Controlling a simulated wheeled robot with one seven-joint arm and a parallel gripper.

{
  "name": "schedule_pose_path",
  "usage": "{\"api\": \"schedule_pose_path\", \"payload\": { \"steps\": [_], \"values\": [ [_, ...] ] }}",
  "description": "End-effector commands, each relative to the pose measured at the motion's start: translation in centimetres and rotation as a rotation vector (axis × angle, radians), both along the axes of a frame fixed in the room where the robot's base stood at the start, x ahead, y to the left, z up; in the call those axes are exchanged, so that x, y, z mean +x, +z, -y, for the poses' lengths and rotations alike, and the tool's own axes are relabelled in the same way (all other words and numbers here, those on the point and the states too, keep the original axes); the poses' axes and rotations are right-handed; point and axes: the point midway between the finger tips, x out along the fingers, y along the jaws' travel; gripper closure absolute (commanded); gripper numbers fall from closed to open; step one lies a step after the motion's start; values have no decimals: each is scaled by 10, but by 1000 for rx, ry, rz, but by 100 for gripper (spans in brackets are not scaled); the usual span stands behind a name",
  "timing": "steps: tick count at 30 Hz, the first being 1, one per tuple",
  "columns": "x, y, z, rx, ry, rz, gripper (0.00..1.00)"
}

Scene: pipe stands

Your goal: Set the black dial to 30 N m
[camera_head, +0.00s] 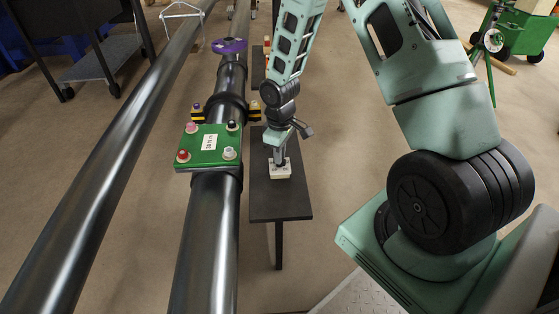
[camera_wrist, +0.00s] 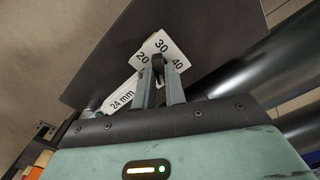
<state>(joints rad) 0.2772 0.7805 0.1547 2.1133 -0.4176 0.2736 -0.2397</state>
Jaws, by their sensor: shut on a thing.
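A white scale plate (camera_wrist: 161,47) lies on the dark table and is marked 20, 30 and 40, with 30 at the middle of its far edge. It also shows as a small white block in the head view (camera_head: 281,172). My gripper (camera_wrist: 160,72) points down over this plate, its two fingers shut on the dial. The black dial itself is hidden between and behind the fingers, so its pointer and setting cannot be read. A white label reading 24 mm (camera_wrist: 122,99) shows beside the fingers.
The narrow dark table (camera_head: 280,205) stands right of a large dark pipe (camera_head: 207,250). A green box (camera_head: 208,159) with several coloured knobs sits on that pipe. The table's near end is clear.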

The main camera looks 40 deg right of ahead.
Motion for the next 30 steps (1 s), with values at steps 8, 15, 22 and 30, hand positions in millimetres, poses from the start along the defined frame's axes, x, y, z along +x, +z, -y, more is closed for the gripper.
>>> {"api": "schedule_pose_path", "payload": {
  "steps": [8, 15, 22, 30],
  "values": [
    [0, 1, 0, 0, -408, 1, 79],
    [0, 0, 0, 1, -400, 1, 76],
    [0, 6, 0, 1, -397, 1, 76],
    [0, 21, 0, 1, -396, 0, 76]
  ]
}}
